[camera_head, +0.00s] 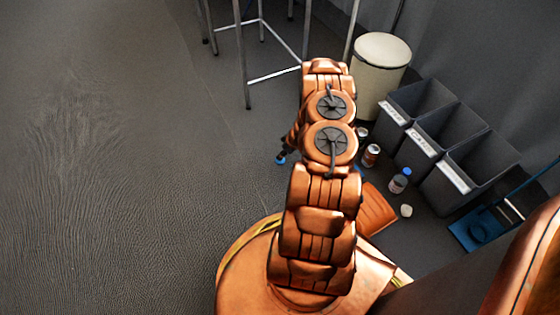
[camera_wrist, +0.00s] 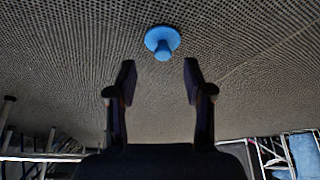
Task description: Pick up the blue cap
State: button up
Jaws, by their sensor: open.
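A blue thing that looks like the cap (camera_wrist: 162,40) lies on the dark floor in the wrist view. It has a round, flat disc and a short knob. My gripper (camera_wrist: 159,78) is open and empty, its two dark fingers apart. The cap shows beyond the fingertips, roughly centred between them and touching neither. In the head view my orange arm hides most of the gripper. A small blue spot (camera_head: 281,158) shows at the arm's left side; I cannot tell whether it is the cap.
Three grey labelled bins (camera_head: 425,137) stand at the right, near a cream round bin (camera_head: 380,62). A blue-topped bottle (camera_head: 400,181), a can (camera_head: 371,156) and a white lump (camera_head: 406,211) are on the floor. Metal stool legs (camera_head: 243,60) stand behind. The left floor is clear.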

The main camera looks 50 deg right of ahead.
jog(key=b+x, duration=0.2)
jog(key=x, duration=0.2)
jog(key=shift+a+f, duration=0.2)
jog(key=shift+f, duration=0.05)
jog(key=shift+r, duration=0.1)
jog(key=c, duration=0.8)
